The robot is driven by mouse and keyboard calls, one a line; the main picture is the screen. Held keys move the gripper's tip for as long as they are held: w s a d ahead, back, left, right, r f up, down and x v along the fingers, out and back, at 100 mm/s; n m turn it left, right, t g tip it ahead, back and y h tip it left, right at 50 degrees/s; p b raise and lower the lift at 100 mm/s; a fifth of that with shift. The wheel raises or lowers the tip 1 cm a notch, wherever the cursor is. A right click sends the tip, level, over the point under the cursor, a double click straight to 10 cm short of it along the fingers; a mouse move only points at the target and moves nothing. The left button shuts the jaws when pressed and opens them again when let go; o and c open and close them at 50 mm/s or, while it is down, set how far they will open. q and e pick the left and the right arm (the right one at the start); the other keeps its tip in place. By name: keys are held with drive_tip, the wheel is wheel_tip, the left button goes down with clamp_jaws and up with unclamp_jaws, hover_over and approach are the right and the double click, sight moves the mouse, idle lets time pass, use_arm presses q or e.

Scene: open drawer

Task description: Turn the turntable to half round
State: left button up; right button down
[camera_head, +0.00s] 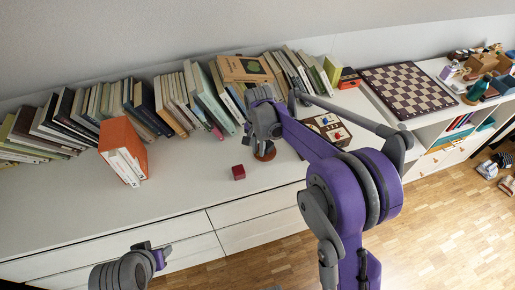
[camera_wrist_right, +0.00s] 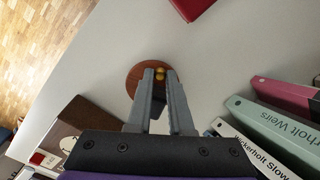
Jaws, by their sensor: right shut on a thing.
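The turntable is a small reddish-brown disc (camera_wrist_right: 135,80) on the white cabinet top. It shows in the head view as a brown edge (camera_head: 266,157) under my right gripper. My right gripper (camera_head: 264,143) points down over the disc. In the right wrist view its two fingertips (camera_wrist_right: 160,74) are close together over the disc, shut on a small yellow knob (camera_wrist_right: 160,72). The fingers hide part of the disc. My left gripper (camera_head: 160,256) is at the lower left of the head view, away from the turntable; its fingers are too unclear to read.
A row of books (camera_head: 170,98) stands along the wall. An orange book holder (camera_head: 122,146) stands at left. A game box (camera_head: 328,128) and a chessboard (camera_head: 407,88) lie at right. The front left cabinet top is clear.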

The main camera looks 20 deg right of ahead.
sight(268, 158)
drive_tip(key=shift+s+d+n+b, duration=0.2)
drive_tip(key=shift+n, duration=0.65)
drive_tip(key=shift+s+d+n+b, duration=0.15)
drive_tip(key=shift+s+n+b, duration=0.05)
drive_tip(key=shift+n, duration=0.65)
drive_tip(key=shift+s+d+n+b, duration=0.15)
drive_tip(key=shift+d+n, duration=0.05)
drive_tip(key=shift+n, duration=0.6)
drive_tip(key=shift+s+d+n+b, duration=0.15)
drive_tip(key=shift+d+n, duration=0.05)
drive_tip(key=shift+n, duration=0.6)
drive_tip(key=shift+s+d+n, duration=0.1)
drive_tip(key=shift+d+n, duration=0.15)
drive_tip(key=shift+n, duration=0.6)
drive_tip(key=shift+s+d+n, duration=0.1)
drive_tip(key=shift+d+n, duration=0.1)
drive_tip(key=shift+n, duration=0.65)
drive_tip(key=shift+d+n+b, duration=0.25)
drive_tip(key=shift+n+b, duration=0.1)
drive_tip(key=shift+n, duration=0.65)
drive_tip(key=shift+d+n, duration=0.15)
drive_tip(key=shift+n, duration=0.45)
drive_tip(key=c, duration=0.8)
unclamp_jaws()
drive_tip(key=shift+r, duration=0.1)
